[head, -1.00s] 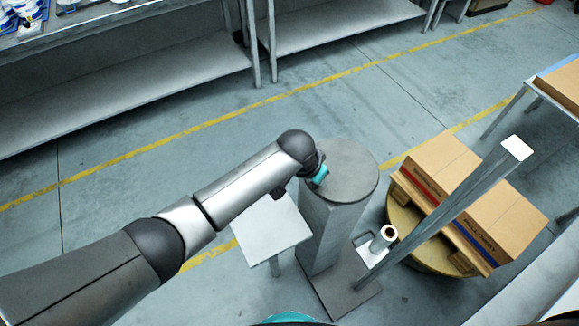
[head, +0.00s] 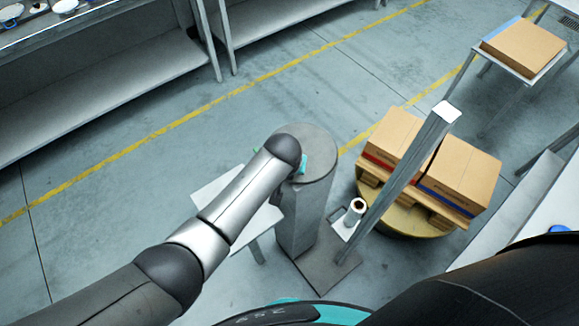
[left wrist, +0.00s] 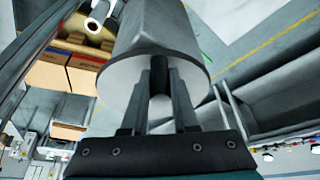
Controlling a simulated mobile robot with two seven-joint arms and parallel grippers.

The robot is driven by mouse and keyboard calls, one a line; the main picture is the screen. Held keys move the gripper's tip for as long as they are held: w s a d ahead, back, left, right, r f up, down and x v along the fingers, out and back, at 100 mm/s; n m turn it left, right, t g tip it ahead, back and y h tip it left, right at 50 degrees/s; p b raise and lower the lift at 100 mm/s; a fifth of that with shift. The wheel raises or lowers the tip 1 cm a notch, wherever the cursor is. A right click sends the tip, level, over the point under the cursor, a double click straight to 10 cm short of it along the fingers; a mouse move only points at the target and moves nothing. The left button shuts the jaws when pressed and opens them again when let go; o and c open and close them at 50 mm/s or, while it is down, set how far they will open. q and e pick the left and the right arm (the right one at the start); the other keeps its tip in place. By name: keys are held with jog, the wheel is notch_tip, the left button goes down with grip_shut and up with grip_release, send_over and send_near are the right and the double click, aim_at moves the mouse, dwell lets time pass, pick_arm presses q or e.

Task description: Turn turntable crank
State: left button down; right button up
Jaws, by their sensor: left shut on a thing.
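The crank is a round grey disc (head: 316,150) on top of a grey pillar (head: 297,215). The disc also shows in the left wrist view (left wrist: 118,78). My left gripper (head: 301,165) is at the disc's near left part, its fingers hidden by my arm in the head view. In the left wrist view, my left gripper (left wrist: 160,78) is shut on a dark upright crank handle (left wrist: 159,68) at the disc. The round turntable (head: 408,222) stands right of the pillar and bears a wooden pallet with cardboard boxes (head: 462,170). My right gripper is out of view.
A slanting grey post (head: 400,185) and a white roll (head: 355,210) stand between pillar and turntable. A small white table (head: 225,190) is left of the pillar. A box (head: 522,47) lies on a stand at upper right. Open floor lies behind the pillar.

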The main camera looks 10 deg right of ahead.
pick_arm(q)
jog(key=c, duration=0.7)
grip_release()
jog(key=p+v, duration=0.1)
jog(key=v, duration=1.4)
jog(key=shift+s, duration=0.15)
